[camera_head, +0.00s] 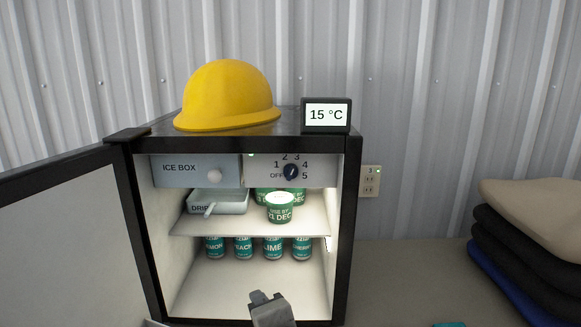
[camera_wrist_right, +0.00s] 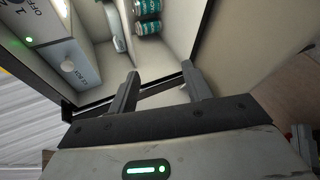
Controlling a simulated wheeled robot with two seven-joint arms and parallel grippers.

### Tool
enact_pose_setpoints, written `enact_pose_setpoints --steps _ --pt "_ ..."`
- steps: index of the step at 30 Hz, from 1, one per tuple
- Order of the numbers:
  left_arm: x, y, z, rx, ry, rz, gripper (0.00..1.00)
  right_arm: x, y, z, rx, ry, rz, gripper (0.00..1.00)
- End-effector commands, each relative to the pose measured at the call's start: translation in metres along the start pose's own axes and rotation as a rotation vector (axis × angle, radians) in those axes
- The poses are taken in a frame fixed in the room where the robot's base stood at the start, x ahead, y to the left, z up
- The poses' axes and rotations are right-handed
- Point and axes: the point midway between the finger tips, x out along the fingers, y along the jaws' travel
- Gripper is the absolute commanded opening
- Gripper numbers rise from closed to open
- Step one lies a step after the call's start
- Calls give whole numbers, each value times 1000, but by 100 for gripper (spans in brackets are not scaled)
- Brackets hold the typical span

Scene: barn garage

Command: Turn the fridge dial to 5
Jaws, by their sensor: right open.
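The fridge (camera_head: 352,235) stands open on a counter. Its dial (camera_head: 291,171) is a dark round knob on the grey panel at the upper right inside, marked OFF and 1 to 5. The dial's pointer is too small to read surely. In the right wrist view, only part of the dial panel (camera_wrist_right: 30,14) with OFF shows at the top left. My right gripper (camera_head: 262,294) is at the fridge's lower front, below and apart from the dial. In its wrist view the gripper (camera_wrist_right: 160,68) is open and empty. My left gripper is out of view.
The fridge door (camera_head: 62,235) is swung open to the left. The ice box (camera_head: 195,170) is beside the dial. A shelf holds a drip tray (camera_head: 217,204) and tubs (camera_head: 280,208); cans (camera_head: 273,247) stand below. A yellow helmet (camera_head: 226,97) and a 15 °C display (camera_head: 326,115) sit on top.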

Motion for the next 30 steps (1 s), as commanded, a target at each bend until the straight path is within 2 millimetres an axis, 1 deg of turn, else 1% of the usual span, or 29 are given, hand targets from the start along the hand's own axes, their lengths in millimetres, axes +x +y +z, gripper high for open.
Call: enact_pose_setpoints --steps 1,3,6,9,12,14,17,20,23,30 --pt "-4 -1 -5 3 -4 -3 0 -4 33 8 -178 -65 44 49" --pt "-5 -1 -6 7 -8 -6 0 -8 60 20 -393 -165 77 49" --pt "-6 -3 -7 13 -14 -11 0 -16 95 39 -640 -314 109 49" --pt "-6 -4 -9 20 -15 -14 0 -24 121 55 -809 -441 124 49" --pt "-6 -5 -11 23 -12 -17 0 -30 136 66 -906 -526 127 49" --pt "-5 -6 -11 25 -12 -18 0 -32 142 70 -938 -555 128 49" --pt "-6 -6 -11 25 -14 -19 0 -29 146 74 -957 -574 126 49" --pt "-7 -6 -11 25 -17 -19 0 -18 151 80 -958 -575 124 49" --pt "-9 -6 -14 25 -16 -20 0 -2 158 88 -956 -575 124 49" --pt "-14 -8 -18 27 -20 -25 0 43 177 108 -954 -572 126 49"
